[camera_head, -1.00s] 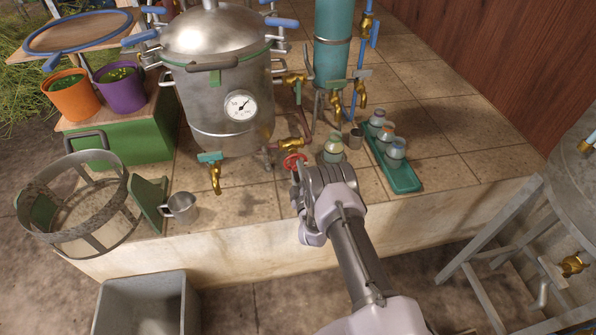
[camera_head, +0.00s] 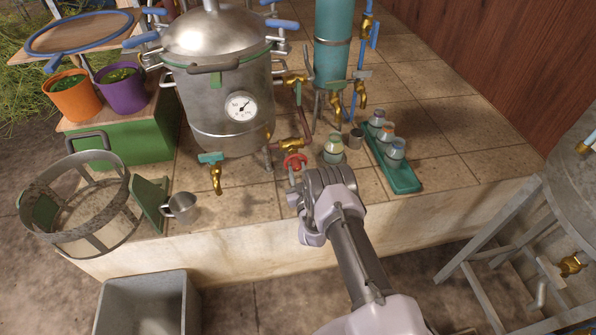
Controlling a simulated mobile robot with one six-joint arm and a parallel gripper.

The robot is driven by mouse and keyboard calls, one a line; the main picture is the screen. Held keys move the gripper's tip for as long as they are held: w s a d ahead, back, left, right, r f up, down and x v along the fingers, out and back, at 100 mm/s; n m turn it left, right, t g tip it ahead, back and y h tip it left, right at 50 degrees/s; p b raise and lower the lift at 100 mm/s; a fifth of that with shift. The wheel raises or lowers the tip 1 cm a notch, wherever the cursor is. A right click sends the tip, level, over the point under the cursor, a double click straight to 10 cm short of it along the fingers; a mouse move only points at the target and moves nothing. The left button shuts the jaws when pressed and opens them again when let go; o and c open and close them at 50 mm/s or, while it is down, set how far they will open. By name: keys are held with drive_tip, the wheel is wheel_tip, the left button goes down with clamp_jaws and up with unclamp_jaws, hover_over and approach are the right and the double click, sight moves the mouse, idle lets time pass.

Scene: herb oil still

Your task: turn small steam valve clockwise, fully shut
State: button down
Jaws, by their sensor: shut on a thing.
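The small steam valve has a red handwheel (camera_head: 294,160) on a brass body (camera_head: 289,144), low at the right front of the steel still (camera_head: 214,90). My gripper (camera_head: 296,177) reaches up from the front edge of the tiled ledge and is shut on the red handwheel at its near side. The fingertips are small and partly hidden by my wrist. How far the valve is turned cannot be told.
A small jar (camera_head: 333,149) stands close right of my gripper. A green tray (camera_head: 404,181) holds several bottles further right. A teal-handled tap (camera_head: 213,171) and a metal cup (camera_head: 180,205) are to the left.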

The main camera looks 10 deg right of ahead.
drive_tip(key=m, duration=0.5)
drive_tip(key=shift+p, duration=0.3)
drive_tip(key=shift+m, duration=0.4)
drive_tip(key=c, duration=1)
unclamp_jaws()
drive_tip(key=shift+c, duration=0.2)
drive_tip(key=s+p, duration=0.9)
drive_tip(key=s, duration=0.8)
drive_tip(key=shift+s, duration=0.25)
